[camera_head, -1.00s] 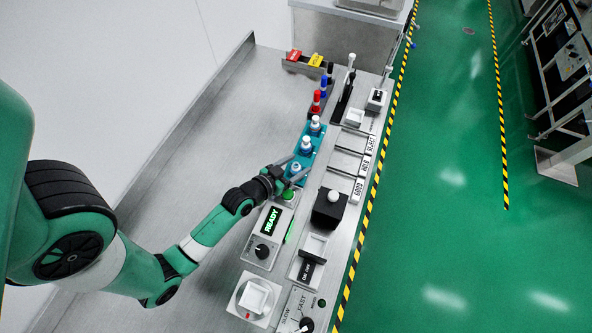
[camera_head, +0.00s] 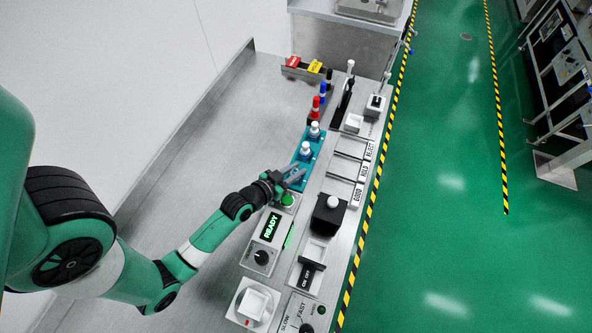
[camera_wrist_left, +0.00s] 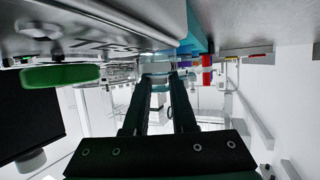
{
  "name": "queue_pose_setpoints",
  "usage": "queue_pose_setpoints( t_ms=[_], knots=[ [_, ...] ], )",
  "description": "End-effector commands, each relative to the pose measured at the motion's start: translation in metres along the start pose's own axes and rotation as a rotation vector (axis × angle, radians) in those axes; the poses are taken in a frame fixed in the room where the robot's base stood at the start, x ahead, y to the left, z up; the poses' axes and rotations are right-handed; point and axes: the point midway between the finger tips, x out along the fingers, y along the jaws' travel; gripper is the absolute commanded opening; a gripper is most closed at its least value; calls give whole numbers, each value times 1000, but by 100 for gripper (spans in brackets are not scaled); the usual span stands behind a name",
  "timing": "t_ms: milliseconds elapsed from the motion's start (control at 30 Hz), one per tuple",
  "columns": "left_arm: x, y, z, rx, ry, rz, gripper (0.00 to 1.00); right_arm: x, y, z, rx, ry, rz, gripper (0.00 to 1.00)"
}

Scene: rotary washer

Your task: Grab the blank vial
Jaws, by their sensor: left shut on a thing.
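A teal rack (camera_head: 317,145) stands on the bench and holds two white-capped vials, a far one (camera_head: 314,129) and a middle one (camera_head: 305,149). My left gripper (camera_head: 293,174) is at the near end of the rack, just beyond the green button. It is shut on a vial there, which the fingers mostly hide in the head view. In the left wrist view the gripper (camera_wrist_left: 156,75) has a pale vial (camera_wrist_left: 155,69) between its fingertips. I cannot tell whether this vial is still seated in the rack. My right gripper is not in view.
The green button (camera_head: 287,199) and READY panel (camera_head: 270,228) lie close under my left wrist. Red, blue and black markers (camera_head: 322,94) stand beyond the rack. GOOD, HOLD and REJECT slots (camera_head: 347,167) and a black block (camera_head: 328,212) are to the right. The bench left of the rack is clear.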

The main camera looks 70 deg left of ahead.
Motion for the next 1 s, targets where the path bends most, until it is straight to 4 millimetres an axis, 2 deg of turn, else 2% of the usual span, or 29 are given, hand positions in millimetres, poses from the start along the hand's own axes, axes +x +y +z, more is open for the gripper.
queue_pose_setpoints(
  t_ms=[167, 500, 600, 800, 1000],
  knots=[
    [-12, 0, -28, 0, 4, 0, 0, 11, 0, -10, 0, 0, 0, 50],
    [-50, 0, -121, -1, 10, 0, 0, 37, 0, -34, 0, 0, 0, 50],
    [-59, 0, -142, 0, 9, -1, 0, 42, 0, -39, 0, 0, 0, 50],
    [-67, 0, -162, -1, 6, 0, 0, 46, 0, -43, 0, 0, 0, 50],
    [-68, 0, -163, -5, 5, -9, 0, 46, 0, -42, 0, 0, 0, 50]
  ],
)
